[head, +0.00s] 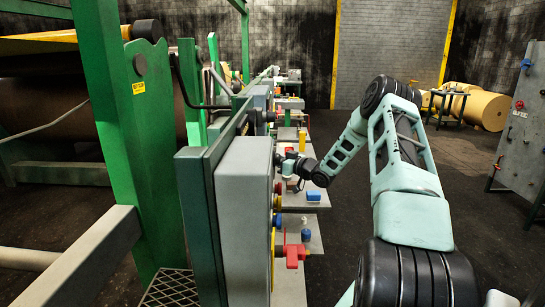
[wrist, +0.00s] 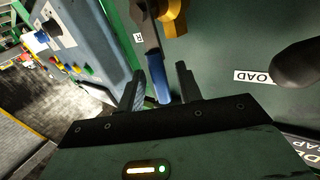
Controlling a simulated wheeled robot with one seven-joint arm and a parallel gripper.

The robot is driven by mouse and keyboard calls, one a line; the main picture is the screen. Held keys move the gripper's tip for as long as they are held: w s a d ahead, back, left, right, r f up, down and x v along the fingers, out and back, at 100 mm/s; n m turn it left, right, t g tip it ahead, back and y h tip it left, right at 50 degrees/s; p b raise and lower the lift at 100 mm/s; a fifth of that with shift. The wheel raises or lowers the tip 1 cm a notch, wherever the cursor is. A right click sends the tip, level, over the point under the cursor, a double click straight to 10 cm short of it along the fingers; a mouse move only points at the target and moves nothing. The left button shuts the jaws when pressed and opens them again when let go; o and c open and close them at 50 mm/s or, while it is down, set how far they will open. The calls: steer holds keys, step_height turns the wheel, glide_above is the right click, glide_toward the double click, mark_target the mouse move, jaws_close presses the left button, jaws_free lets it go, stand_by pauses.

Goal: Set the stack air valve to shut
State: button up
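In the wrist view a blue lever handle (wrist: 159,88) hangs from a brass-coloured valve body (wrist: 173,18) on a dark green panel. I cannot read a label that names it as the stack air valve. My gripper (wrist: 161,69) is open, its two dark fingers on either side of the blue handle with gaps visible. Whether the fingers are deep enough to enclose the handle is unclear. In the head view my gripper (head: 289,163) is at the row of panels, small and dark, and the valve there is hidden.
A label ending in "OAD" (wrist: 252,76) and a dark rounded knob (wrist: 305,64) are right of the handle. Another control panel (wrist: 85,45) is at left. The floor at right is open.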

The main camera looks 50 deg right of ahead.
steer(key=shift+w, duration=0.3)
jaws_close()
